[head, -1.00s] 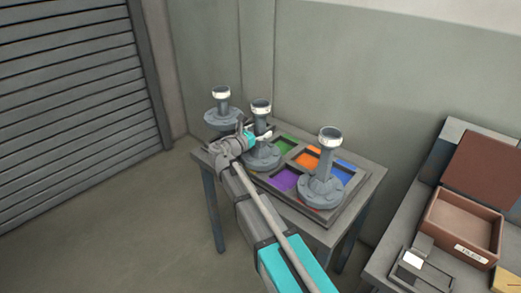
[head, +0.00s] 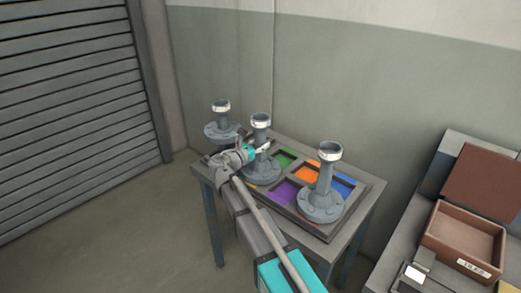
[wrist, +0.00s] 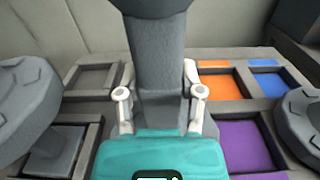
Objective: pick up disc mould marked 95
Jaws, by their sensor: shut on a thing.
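Three grey disc moulds with upright stems and pale bands near their tops stand at the small table. The middle mould (head: 262,171) is over the coloured tray (head: 313,228), one is at the left (head: 221,132) and one at the right (head: 322,205). I cannot read a 95 on any of them. My gripper (head: 257,151) is shut on the middle mould's stem. In the wrist view, the fingers of my gripper (wrist: 158,95) lie on both sides of that stem (wrist: 158,55). Its disc is hidden there behind the gripper body.
The tray has green (head: 284,160), orange (head: 307,174), blue (head: 342,187) and purple (head: 285,192) squares. An open brown box (head: 465,234) with a label sits on a bench at the right. A wall is close behind the table; floor is clear at left.

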